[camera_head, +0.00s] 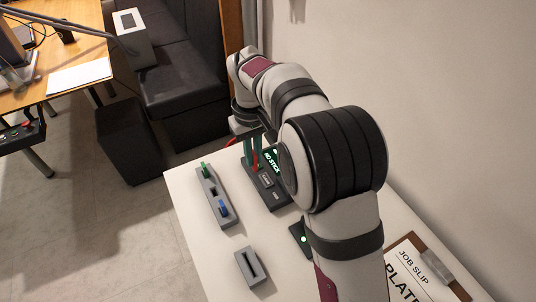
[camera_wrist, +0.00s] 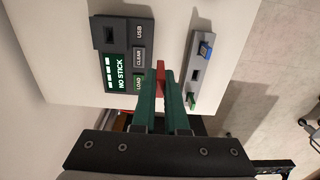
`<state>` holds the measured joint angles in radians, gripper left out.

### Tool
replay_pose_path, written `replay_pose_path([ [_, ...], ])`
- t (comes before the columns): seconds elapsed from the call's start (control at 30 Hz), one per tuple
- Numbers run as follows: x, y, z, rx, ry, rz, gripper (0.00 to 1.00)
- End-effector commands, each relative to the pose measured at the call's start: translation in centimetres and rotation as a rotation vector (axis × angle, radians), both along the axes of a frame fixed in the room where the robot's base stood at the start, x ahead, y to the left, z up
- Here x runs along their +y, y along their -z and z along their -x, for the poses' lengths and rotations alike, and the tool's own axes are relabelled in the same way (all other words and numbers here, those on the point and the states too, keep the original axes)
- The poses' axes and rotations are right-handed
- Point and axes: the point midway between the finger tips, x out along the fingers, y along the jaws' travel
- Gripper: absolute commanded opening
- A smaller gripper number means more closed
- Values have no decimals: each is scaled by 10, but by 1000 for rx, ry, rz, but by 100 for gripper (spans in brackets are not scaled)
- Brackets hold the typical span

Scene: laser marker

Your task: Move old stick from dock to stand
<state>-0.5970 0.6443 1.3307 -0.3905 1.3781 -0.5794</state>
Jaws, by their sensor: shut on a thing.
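My gripper (camera_head: 253,166) is shut on a red stick (camera_wrist: 160,77), which shows between the two green fingertips in the wrist view. The red stick (camera_head: 255,159) is small and partly hidden by the fingers in the head view. The dock (camera_head: 261,194) is a dark box with a USB slot (camera_wrist: 110,35), LOAD and CLEAR keys, and a screen reading NO STICK (camera_wrist: 121,77). The held stick is out of the USB slot, beside the LOAD key in the wrist view. The grey stand (camera_head: 208,183) holds a green stick (camera_head: 204,168) and a blue stick (camera_head: 223,208); its middle slot (camera_wrist: 196,75) is empty.
A grey block with a long slot (camera_head: 242,257) sits nearer on the white table (camera_head: 190,230). A dark device with a green light (camera_head: 299,234) stands right of it, partly behind my arm. A clipboard with a job slip (camera_head: 411,270) lies at right. Bare table separates dock and stand.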

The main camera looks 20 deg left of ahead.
Motion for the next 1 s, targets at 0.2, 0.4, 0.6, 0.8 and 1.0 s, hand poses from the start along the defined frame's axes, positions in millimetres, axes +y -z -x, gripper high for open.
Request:
replay_pose_path([
  [0.2,31,0,6,-1,-2,1,0],
  [0.4,58,0,12,-1,-3,-1,0],
  [0.6,85,0,18,0,-2,0,0],
  [0.8,110,0,23,-1,-1,1,0],
  [1.0,116,0,24,1,1,1,0],
])
